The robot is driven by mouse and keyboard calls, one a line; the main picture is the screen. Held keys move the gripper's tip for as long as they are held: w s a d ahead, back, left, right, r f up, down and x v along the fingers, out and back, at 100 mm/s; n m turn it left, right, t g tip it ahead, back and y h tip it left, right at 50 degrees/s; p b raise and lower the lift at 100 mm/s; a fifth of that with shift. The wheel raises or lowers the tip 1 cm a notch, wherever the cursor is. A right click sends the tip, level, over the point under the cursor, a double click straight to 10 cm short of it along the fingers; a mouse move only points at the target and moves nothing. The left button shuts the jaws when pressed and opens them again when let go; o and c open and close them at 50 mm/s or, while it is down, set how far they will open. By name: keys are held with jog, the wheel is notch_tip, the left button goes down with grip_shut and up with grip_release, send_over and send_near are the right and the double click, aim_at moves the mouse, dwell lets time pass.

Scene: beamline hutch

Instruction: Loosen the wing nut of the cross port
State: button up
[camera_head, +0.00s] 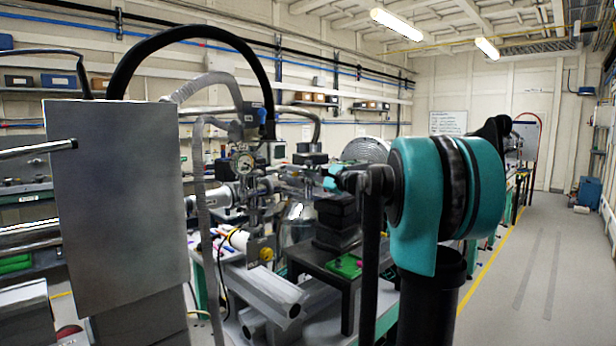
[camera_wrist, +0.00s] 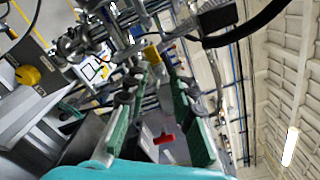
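Metal vacuum pipework with flanges and a round gauge (camera_head: 243,163) stands left of centre in the head view, probably the cross port. Similar metal fittings (camera_wrist: 125,45) show at the upper middle of the wrist view. I cannot make out a wing nut for certain in either view. My gripper (camera_wrist: 158,92) shows in the wrist view with its two green-padded fingers spread apart and nothing held between them. The fittings lie beyond the fingertips. In the head view my teal and black arm is at right of centre, and I cannot clearly pick out the fingers.
A large grey metal panel (camera_head: 118,195) stands close at the left. A black stand (camera_head: 345,272) with a green board is left of my arm. A small yellow part (camera_wrist: 152,54) and a red object (camera_wrist: 163,138) show in the wrist view. The floor aisle (camera_head: 545,270) at right is clear.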

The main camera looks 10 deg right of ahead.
grip_shut()
jog(key=shift+n, duration=0.3)
jog(key=n, duration=0.5)
jog(key=shift+f, duration=0.1)
jog(key=n, duration=0.6)
jog(key=shift+f, duration=0.1)
jog(key=n, duration=0.6)
jog(key=shift+n, duration=0.4)
jog(key=n, duration=0.5)
jog(key=shift+d+f+n, duration=0.1)
jog(key=shift+n, duration=0.2)
